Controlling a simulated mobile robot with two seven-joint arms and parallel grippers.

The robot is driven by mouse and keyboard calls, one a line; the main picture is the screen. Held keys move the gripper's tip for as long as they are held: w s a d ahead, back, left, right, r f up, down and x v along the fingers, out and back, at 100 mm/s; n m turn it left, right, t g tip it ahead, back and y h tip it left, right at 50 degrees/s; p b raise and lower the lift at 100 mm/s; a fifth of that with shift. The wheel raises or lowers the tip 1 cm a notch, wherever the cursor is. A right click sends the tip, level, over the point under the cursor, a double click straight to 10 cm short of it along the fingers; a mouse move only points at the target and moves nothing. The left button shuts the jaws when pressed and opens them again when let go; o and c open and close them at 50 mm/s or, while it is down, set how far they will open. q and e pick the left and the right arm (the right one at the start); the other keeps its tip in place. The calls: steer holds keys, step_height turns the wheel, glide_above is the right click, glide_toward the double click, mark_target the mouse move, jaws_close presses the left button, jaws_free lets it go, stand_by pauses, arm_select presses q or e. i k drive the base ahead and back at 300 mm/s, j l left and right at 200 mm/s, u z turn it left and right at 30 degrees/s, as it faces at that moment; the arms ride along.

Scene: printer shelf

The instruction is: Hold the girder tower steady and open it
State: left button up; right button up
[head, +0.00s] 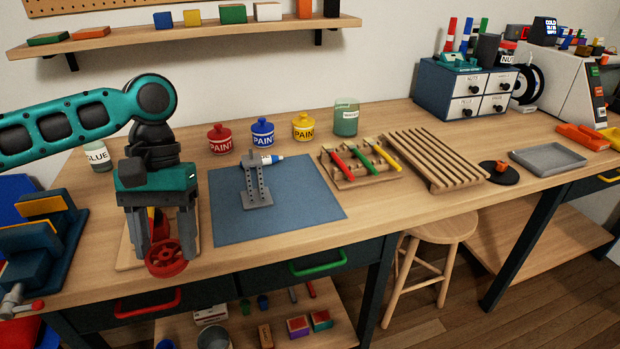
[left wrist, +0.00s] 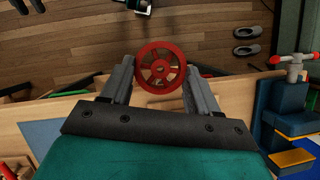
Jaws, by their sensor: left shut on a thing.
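The girder tower (head: 258,183), grey with holes, stands upright on a flat foot on the blue mat (head: 300,215). A blue-and-white piece (head: 268,161) shows at its top; I cannot tell whether it touches the tower. My left gripper (head: 166,252) is left of the mat, well apart from the tower, pointing down over the front of the bench. It is shut on a red spoked wheel (head: 167,265). The wheel also shows between the fingers in the left wrist view (left wrist: 161,68). My right gripper is not in view.
A wooden board (head: 128,256) lies partly hidden under my left gripper. A blue vise (head: 45,240) is at the left. Paint jars (head: 262,133) stand behind the mat. A rack with coloured tools (head: 375,178) and a slatted rack (head: 435,160) are right of it.

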mark_target(260, 196)
steer(key=i+l, duration=0.2)
steer(key=l, duration=0.15)
steer(key=i+l+u, duration=0.1)
steer(key=l, duration=0.25)
steer(key=i+l, duration=0.25)
steer(key=i+l+u, duration=0.1)
steer(key=l, duration=0.35)
steer(key=i+l, duration=0.25)
steer(key=i+l+u, duration=0.1)
steer(key=l, duration=0.4)
steer(key=i, duration=0.05)
